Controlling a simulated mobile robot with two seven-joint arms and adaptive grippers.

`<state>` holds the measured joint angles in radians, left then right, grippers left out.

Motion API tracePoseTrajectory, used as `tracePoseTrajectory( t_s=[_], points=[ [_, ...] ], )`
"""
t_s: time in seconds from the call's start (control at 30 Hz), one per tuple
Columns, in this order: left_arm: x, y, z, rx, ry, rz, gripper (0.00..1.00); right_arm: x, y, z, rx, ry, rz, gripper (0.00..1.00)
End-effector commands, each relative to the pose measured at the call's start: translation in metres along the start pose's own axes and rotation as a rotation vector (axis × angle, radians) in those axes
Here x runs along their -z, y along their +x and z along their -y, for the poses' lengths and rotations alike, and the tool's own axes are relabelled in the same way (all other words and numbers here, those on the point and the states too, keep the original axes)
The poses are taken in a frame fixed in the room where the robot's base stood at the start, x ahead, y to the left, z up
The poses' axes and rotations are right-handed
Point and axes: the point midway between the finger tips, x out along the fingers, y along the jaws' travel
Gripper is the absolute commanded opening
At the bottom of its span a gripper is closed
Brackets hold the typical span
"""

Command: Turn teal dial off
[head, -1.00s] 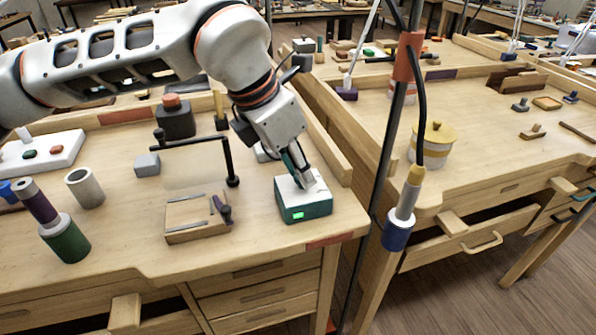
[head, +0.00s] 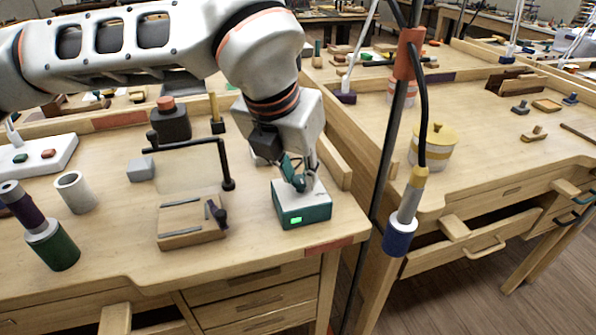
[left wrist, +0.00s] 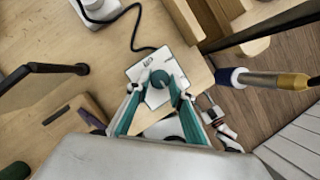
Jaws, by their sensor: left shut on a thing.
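The teal box with a white top (head: 304,208) sits near the front right corner of the wooden bench, and a green light (head: 296,220) is lit on its front face. In the left wrist view the dial (left wrist: 160,79) is a dark teal round knob on the white top plate (left wrist: 146,66). My left gripper (head: 300,184) points down at the box top from above. In the wrist view its two teal fingers (left wrist: 157,88) are shut around the dial, one on each side. In the head view the gripper hides the dial. My right gripper is not in view.
A hinged frame with a clear panel (head: 190,190) stands left of the box. A black lamp pole (head: 385,170) with a hanging blue-ended tool (head: 400,236) is to the right. A green cylinder (head: 52,246) and a white cup (head: 75,192) stand at left.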

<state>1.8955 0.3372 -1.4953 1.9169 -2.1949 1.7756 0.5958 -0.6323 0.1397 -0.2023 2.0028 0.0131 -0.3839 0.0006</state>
Motion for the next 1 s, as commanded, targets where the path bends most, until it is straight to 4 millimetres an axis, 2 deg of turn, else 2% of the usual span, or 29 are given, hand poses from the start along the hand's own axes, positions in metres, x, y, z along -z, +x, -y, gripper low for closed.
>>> tracePoseTrajectory(
  t_s=[0.3,0.33,0.4,0.77,0.87,1.0],
  points=[
    [0.0,0.0,0.0,0.0,-0.003,-0.001,0.0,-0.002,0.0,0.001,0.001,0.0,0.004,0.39],
    [0.0,0.0,0.0,0.0,-0.003,-0.002,0.27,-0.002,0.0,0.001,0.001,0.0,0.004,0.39],
    [0.0,0.0,0.0,0.0,-0.002,-0.002,0.39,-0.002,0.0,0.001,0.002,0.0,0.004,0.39],
    [0.0,-0.002,0.0,0.0,-0.001,0.0,0.39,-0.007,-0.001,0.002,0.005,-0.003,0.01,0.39],
    [-0.001,-0.01,0.0,0.001,-0.001,0.001,0.39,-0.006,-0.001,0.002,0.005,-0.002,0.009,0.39],
    [-0.001,-0.034,-0.001,0.0,-0.002,0.003,0.39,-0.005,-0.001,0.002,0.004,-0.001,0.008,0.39]
  ],
)
